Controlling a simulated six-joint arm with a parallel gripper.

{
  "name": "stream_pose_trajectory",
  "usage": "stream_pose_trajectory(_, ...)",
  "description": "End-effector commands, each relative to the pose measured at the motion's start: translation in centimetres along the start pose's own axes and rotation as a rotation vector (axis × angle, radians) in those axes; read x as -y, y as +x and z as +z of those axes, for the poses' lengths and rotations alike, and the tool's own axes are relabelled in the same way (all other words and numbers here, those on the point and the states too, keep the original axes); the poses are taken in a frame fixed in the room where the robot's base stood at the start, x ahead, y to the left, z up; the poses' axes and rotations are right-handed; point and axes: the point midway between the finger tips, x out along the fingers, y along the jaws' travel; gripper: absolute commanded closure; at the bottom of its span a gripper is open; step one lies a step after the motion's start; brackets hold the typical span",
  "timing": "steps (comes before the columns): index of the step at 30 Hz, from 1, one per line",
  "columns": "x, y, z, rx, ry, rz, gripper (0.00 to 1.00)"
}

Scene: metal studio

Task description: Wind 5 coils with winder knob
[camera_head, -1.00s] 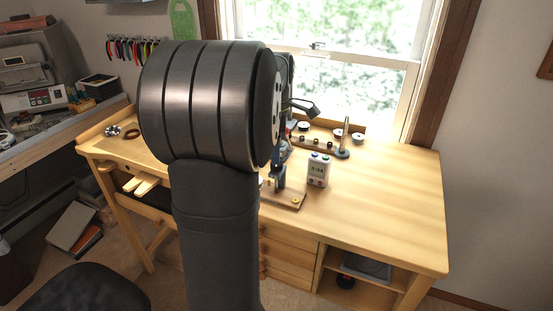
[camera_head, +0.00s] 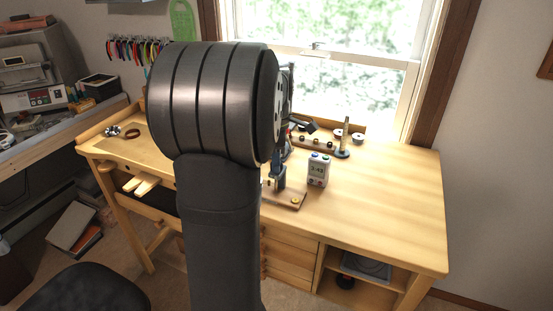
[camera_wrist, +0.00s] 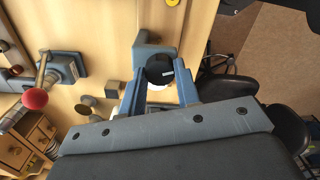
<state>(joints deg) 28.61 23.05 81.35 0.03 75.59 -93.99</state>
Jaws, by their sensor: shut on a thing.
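In the wrist view, my gripper (camera_wrist: 161,74) has its two blue fingers on either side of a dark round knob (camera_wrist: 158,66), shut on it. A white part shows just below the knob between the fingers. The knob sits against a blue-grey block of the winder (camera_wrist: 150,45). In the head view, the winder's blue upright (camera_head: 277,180) stands on a small wooden base (camera_head: 287,196) near the bench's front edge. My large arm link hides much of that area, so the knob and fingertips are not clear there. I cannot tell how many coils are wound.
A white device with a numeric display (camera_head: 318,171) stands close right of the winder. Spools and a post on a base (camera_head: 342,150) stand behind. The bench's right side (camera_head: 400,205) is clear.

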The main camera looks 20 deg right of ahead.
Motion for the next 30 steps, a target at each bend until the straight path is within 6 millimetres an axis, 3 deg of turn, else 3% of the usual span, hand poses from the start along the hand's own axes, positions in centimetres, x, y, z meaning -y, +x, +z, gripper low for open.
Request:
stream_pose_trajectory(11, -0.02, -0.05, 0.01, 0.001, 0.13, 0.001, 0.93)
stream_pose_trajectory(30, -0.02, -0.07, 0.02, 0.001, 0.715, 0.001, 0.93)
